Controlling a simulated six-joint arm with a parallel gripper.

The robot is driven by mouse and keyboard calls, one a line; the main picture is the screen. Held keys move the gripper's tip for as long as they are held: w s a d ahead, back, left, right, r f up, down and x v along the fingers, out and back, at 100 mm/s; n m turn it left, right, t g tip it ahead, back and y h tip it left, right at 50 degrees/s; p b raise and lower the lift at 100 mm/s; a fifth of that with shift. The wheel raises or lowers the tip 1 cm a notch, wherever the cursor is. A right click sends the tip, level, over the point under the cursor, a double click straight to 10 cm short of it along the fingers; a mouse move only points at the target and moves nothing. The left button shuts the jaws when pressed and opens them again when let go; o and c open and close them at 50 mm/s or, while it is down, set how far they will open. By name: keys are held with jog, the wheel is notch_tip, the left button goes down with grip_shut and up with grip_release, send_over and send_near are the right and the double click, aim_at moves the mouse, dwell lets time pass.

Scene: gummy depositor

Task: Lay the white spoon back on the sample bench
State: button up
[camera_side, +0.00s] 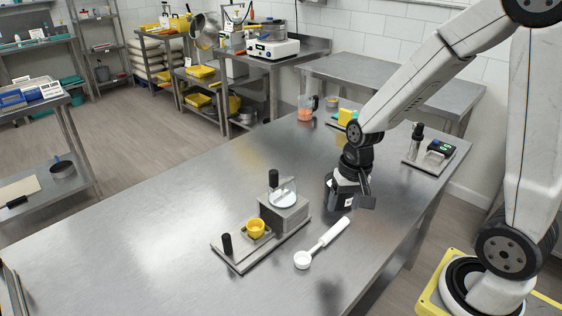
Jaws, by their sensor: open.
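The white spoon (322,244) lies flat on the steel sample bench (130,237), its round bowl toward the front left and its handle toward the back right. My gripper (352,204) is behind and to the right of the spoon, pointing down and apart from it. Its jaws are open and look empty. The fingertips are small and dark in this view, so their exact height above the bench is hard to tell.
An orange-filled jug (306,108) and a tray with small instruments (437,150) stand farther back.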

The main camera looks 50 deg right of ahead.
jog(key=a+n, duration=0.1)
jog(key=n, duration=0.1)
jog(key=s+a+n+t, duration=0.1)
jog(key=n, duration=0.1)
jog(key=s+a+r+n, duration=0.1)
jog(key=a+n, duration=0.1)
jog(key=n, duration=0.1)
jog(key=shift+s+t+h, duration=0.15)
jog(key=shift+t+h, duration=0.25)
